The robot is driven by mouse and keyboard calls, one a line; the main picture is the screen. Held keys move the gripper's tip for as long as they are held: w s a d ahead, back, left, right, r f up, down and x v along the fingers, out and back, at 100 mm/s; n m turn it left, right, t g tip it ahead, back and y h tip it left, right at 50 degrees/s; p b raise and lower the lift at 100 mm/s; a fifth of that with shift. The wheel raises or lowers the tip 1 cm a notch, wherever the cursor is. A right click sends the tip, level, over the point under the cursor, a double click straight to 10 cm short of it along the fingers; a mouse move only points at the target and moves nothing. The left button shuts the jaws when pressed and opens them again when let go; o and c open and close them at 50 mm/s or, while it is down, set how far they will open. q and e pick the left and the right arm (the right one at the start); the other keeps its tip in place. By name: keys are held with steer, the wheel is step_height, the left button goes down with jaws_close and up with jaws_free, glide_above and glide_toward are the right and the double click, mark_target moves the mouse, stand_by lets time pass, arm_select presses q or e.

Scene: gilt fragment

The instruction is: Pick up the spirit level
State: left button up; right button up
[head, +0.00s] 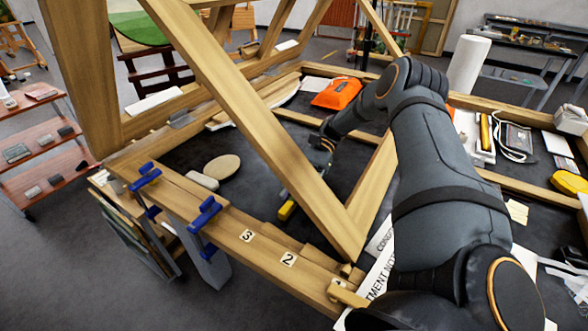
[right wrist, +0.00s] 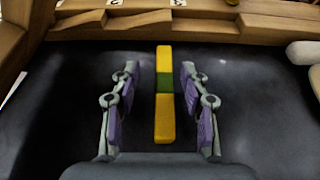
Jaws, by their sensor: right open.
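The spirit level is a yellow bar with a green middle (right wrist: 164,122), lying on the dark surface in the right wrist view. In the head view only its yellow end (head: 286,210) shows clearly, next to a slanting beam. My right gripper (right wrist: 160,78) is open, with one purple-padded finger on each side of the level and a gap to both. The level's far end reaches beyond the fingertips. I cannot tell how high the fingers are above the surface. In the head view the beam partly hides this gripper. My left gripper is not in view.
A slanting wooden beam (head: 255,120) crosses in front of my right gripper. A wooden rail (head: 265,248) with number tags and blue clamps (head: 204,214) runs along the near side. A round tan disc (head: 222,167) and an orange pouch (head: 337,93) lie on the dark surface.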

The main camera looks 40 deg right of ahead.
mark_target(289, 203)
steer(key=x, duration=0.4)
steer(key=shift+w+a, duration=0.2)
steer(key=shift+d, duration=0.1)
jaws_close()
